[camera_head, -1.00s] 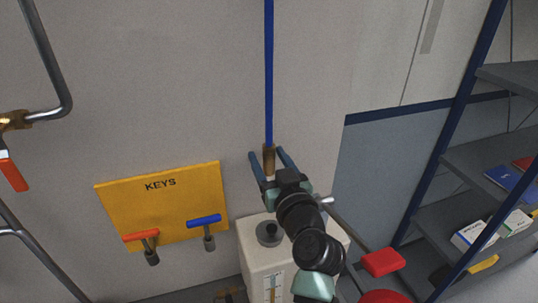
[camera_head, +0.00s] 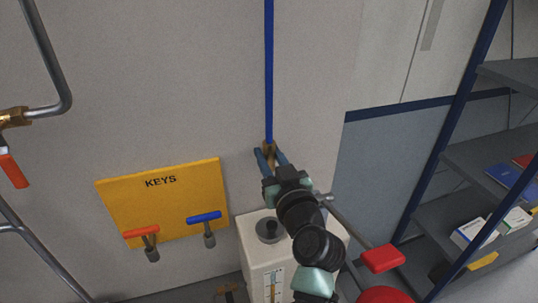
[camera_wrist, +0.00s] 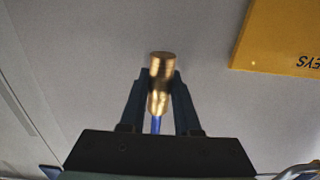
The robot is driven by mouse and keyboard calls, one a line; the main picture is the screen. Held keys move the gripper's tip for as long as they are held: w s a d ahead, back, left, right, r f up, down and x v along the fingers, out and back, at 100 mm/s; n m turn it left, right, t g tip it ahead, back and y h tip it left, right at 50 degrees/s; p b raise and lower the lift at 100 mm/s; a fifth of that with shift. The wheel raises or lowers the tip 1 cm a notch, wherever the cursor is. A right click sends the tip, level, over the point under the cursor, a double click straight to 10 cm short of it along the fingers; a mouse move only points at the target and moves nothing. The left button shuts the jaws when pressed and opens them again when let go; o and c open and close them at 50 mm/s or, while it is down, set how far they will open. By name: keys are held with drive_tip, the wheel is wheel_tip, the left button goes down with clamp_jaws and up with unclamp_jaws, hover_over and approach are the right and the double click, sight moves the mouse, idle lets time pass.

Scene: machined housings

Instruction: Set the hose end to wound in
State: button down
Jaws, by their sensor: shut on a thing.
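A blue hose (camera_head: 269,70) hangs straight down in front of the wall in the head view. Its brass hose end (camera_head: 268,146) is at the bottom, between the two fingers of my gripper (camera_head: 267,154). In the wrist view my gripper (camera_wrist: 160,86) is shut on the brass hose end (camera_wrist: 162,64), one dark finger against each side. A short piece of blue hose (camera_wrist: 156,125) shows near the palm there. The lower part of the brass is partly hidden by my fingers in the head view.
A pale cabinet (camera_head: 258,258) with a dark round fitting (camera_head: 269,230) stands below my gripper. A yellow KEYS board (camera_head: 180,185) holds a red-handled key (camera_head: 141,232) and a blue-handled key (camera_head: 204,218). Steel pipes (camera_head: 46,50) run at left; a shelf rack (camera_head: 460,110) stands at right.

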drive_tip(key=shift+r, duration=0.15)
idle(0.8)
wheel_tip(320, 180, up, 11)
drive_tip(key=p, duration=0.3)
drive_tip(key=c, duration=0.7)
unclamp_jaws()
drive_tip(key=shift+c, duration=0.2)
drive_tip(key=shift+o, duration=0.6)
drive_tip(key=shift+f, duration=0.25)
